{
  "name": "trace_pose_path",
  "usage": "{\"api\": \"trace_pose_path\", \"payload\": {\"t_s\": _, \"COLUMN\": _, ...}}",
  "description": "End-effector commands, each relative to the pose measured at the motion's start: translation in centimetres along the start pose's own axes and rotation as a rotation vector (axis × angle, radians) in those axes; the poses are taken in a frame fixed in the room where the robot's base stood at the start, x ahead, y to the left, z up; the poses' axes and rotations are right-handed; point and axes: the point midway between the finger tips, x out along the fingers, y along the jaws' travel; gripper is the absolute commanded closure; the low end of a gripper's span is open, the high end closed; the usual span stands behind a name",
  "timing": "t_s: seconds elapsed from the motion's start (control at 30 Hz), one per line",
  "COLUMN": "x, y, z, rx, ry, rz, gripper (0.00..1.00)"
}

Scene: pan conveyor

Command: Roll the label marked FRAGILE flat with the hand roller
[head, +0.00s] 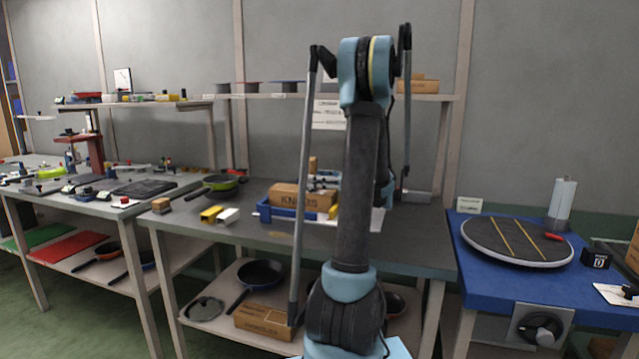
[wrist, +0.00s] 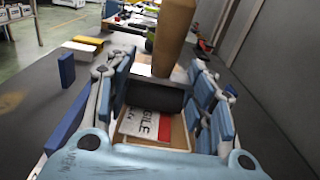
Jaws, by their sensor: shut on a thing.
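The hand roller shows in the wrist view as a tan handle (wrist: 174,38) standing up above a dark cylinder (wrist: 155,96). My gripper (wrist: 165,72) is shut on the hand roller, with its fingers on either side. The FRAGILE label (wrist: 146,124), white with black letters and a red band, lies on a cardboard box (wrist: 180,133) below. The dark cylinder covers the label's far part; I cannot tell whether it presses on it. In the head view the box marked KNOBS (head: 289,197) stands in a blue tray (head: 285,214), and my arm hides most of my gripper.
A blue table with a round turntable (head: 480,235) stands at right. The bench front is mostly clear.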

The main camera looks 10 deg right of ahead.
Motion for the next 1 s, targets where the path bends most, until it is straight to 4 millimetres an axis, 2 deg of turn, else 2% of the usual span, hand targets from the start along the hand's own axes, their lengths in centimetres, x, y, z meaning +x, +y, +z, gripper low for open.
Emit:
{"api": "trace_pose_path", "payload": {"t_s": 0.47, "x": 1.1, "y": -0.1, "z": -0.1, "rx": 0.0, "ry": 0.001, "rz": 0.0, "gripper": 0.78}}
{"api": "trace_pose_path", "payload": {"t_s": 1.0, "x": -0.5, "y": 0.0, "z": 0.0, "rx": 0.0, "ry": 0.001, "rz": -0.001, "gripper": 0.78}}
